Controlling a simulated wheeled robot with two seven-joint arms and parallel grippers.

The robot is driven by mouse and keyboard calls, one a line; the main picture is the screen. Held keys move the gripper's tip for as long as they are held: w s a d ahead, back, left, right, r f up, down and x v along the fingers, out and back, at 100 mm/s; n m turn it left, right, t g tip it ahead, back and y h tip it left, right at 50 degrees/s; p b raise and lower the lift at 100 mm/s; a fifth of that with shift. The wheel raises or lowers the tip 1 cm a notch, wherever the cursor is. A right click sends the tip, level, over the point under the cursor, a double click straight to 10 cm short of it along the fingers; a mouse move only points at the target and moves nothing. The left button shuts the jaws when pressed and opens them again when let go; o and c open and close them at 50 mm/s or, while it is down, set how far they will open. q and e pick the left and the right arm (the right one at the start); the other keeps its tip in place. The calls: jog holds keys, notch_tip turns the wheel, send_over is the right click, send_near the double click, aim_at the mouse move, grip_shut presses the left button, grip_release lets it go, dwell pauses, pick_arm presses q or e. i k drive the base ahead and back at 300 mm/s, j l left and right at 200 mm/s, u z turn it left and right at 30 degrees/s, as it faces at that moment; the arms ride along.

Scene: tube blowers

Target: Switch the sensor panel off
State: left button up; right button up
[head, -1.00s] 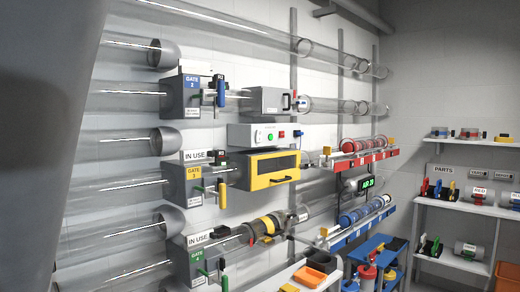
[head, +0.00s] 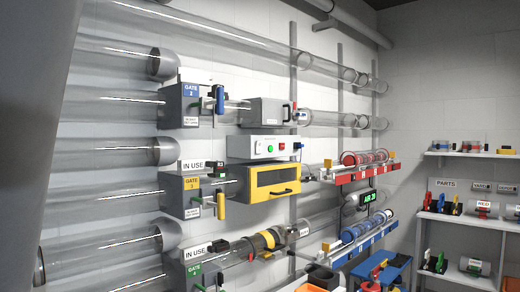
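The white box (head: 266,146) on the wall, which looks like the sensor panel, sits just above the yellow-framed box. Its front carries a green round button or light (head: 270,149) and a red one (head: 282,146). A small blue piece (head: 298,145) sticks out at its right end. The panel's lettering is too small to read, and I cannot tell its on or off state for certain. Neither of my grippers shows in the head view.
Clear tubes (head: 110,150) run along the left wall with gate boxes (head: 181,105). The yellow-framed box (head: 275,178) has a handle. Red (head: 367,172) and blue (head: 361,243) racks stand to the right. White shelves (head: 470,218) hold parts at the far right.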

aim_at(259, 144)
jog(key=i+l, duration=0.25)
jog(key=i, duration=0.25)
jog(key=i+l+z, duration=0.1)
jog(key=i+l, duration=0.2)
jog(key=i, duration=0.15)
jog(key=i+l+z, duration=0.1)
jog(key=i, duration=0.4)
jog(key=l, duration=0.1)
